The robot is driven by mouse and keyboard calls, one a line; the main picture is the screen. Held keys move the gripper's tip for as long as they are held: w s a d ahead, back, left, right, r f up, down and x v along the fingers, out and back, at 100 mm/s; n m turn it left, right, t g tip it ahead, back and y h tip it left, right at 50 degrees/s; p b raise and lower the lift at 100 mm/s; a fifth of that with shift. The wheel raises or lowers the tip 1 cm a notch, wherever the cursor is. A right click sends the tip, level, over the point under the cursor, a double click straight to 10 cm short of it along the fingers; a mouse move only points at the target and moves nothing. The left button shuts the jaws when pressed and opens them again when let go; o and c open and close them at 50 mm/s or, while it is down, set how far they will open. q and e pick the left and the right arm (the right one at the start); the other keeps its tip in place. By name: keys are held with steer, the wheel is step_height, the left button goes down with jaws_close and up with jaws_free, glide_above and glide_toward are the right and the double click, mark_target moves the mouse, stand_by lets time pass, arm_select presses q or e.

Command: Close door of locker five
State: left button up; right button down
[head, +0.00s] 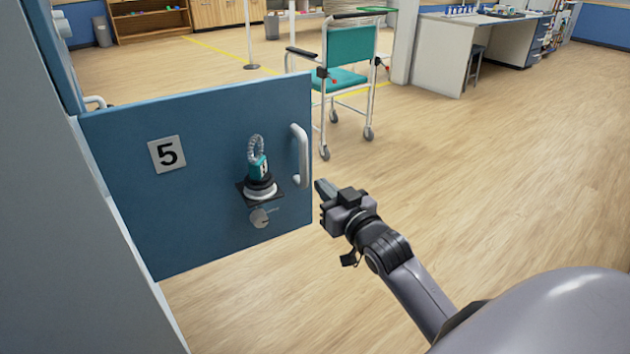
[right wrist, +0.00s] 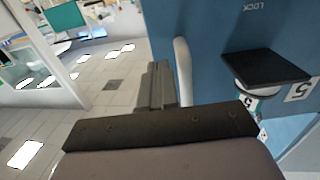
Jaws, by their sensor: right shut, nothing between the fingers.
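The blue door of locker five (head: 200,210) stands open, sticking out from the locker body at the left of the head view. My right gripper (head: 322,188) is shut and empty, just right of the door's free edge near the handle's lower end. In the right wrist view its fingers (right wrist: 158,86) are beside the handle (right wrist: 183,70); I cannot tell whether they touch. My left gripper is not in view.
A grey panel (head: 60,200) fills the left side of the head view. A teal wheeled chair (head: 350,60) stands beyond the door's free edge. The wooden floor (head: 510,180) to the right is clear. A desk (head: 480,45) stands at the back right.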

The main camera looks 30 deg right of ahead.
steer(key=shift+w+d+b, duration=0.2)
steer(key=shift+w+b, duration=0.15)
steer(key=shift+w, duration=1.85)
steer(key=shift+w, duration=0.1)
